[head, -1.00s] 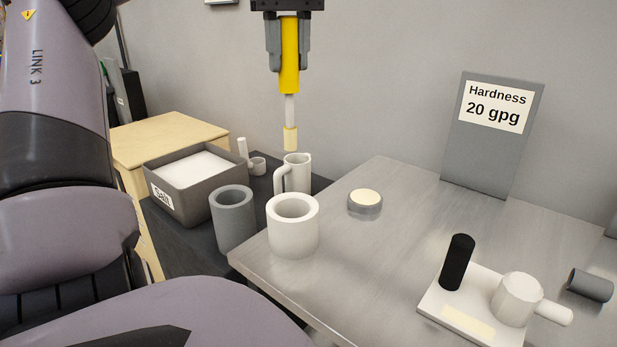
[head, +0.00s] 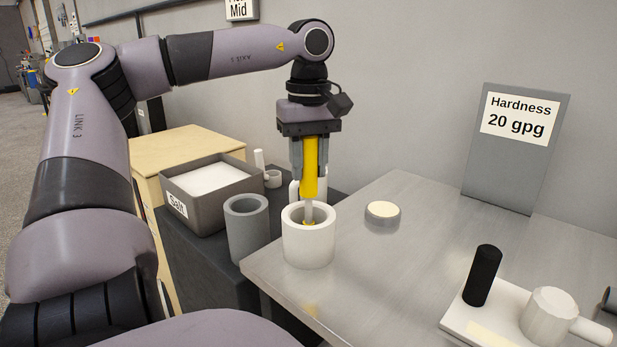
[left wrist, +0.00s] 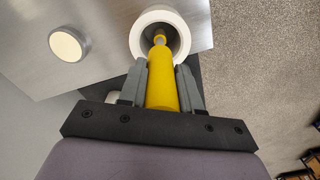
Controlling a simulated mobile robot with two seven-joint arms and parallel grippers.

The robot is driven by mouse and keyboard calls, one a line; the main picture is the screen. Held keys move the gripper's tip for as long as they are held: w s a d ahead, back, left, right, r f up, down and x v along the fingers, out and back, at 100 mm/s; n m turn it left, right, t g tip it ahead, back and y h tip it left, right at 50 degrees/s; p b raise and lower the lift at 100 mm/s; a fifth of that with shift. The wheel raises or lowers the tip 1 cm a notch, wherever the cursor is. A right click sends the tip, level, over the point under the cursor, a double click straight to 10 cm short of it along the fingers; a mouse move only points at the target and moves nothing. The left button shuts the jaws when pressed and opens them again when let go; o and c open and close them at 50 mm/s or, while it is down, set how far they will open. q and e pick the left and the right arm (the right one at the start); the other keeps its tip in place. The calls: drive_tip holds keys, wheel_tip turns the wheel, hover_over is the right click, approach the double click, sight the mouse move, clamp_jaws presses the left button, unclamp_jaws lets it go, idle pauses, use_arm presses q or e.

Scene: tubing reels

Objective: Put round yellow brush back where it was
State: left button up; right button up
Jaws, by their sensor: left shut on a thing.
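The round yellow brush (head: 309,168) hangs upright with its yellow handle in my left gripper (head: 309,163), which is shut on it. Its pale shaft goes down into the white cylindrical holder (head: 308,250) on the metal table's left edge. The brush head is inside the holder and mostly hidden; I cannot tell whether it touches the bottom. In the left wrist view the yellow handle (left wrist: 162,88) runs between the fingers toward the white holder's open mouth (left wrist: 160,18). My right gripper is not in view.
A grey cylinder (head: 247,230) stands just left of the holder, and a white jug (head: 294,190) is partly hidden behind it. A salt bin (head: 195,212) is farther left. A round pale-topped disc (head: 382,217) lies right on the metal table (head: 400,280). A hardness sign (head: 515,150) stands behind.

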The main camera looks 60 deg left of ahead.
use_arm(q)
drive_tip(key=shift+f, duration=1.2)
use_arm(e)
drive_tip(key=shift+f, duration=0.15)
use_arm(q)
drive_tip(key=shift+f, duration=0.15)
drive_tip(key=o, duration=1.1)
drive_tip(key=shift+c, duration=0.2)
wheel_tip(320, 180, up, 12)
drive_tip(key=shift+f+p, duration=0.25)
drive_tip(key=shift+p, duration=0.65)
drive_tip(key=shift+r, duration=0.4)
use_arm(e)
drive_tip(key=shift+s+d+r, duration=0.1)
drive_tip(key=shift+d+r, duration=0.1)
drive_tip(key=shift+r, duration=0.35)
